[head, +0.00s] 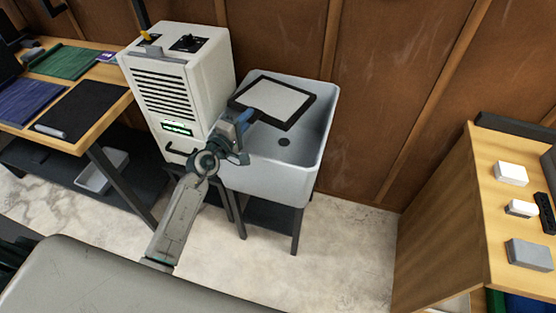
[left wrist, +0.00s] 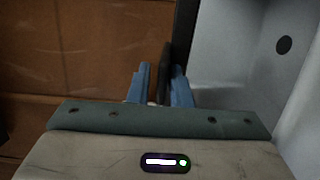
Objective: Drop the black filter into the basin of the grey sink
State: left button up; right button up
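The black filter (head: 311,100), a flat black frame around a pale panel, is held over the grey sink (head: 268,182). My left gripper (head: 247,116) is shut on the filter's near left edge. In the left wrist view a dark edge of the filter (left wrist: 165,62) stands between the blue fingers (left wrist: 161,86). The sink's basin is open, and its dark drain (head: 284,142) shows below the filter; the drain also shows in the left wrist view (left wrist: 284,45). The filter hides part of the basin's back and left side. My right gripper is in neither view.
A white vented cabinet (head: 165,100) with a green display stands close to the sink's left. A wooden table (head: 110,110) with mats is at the left. A wooden unit (head: 440,220) with several small blocks is at the right. Bare floor lies between sink and unit.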

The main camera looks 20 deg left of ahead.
pick_arm(q)
jog(key=shift+o, duration=1.3)
jog(key=v, duration=1)
jog(key=shift+s+b, duration=0.4)
jog(key=shift+r, duration=0.1)
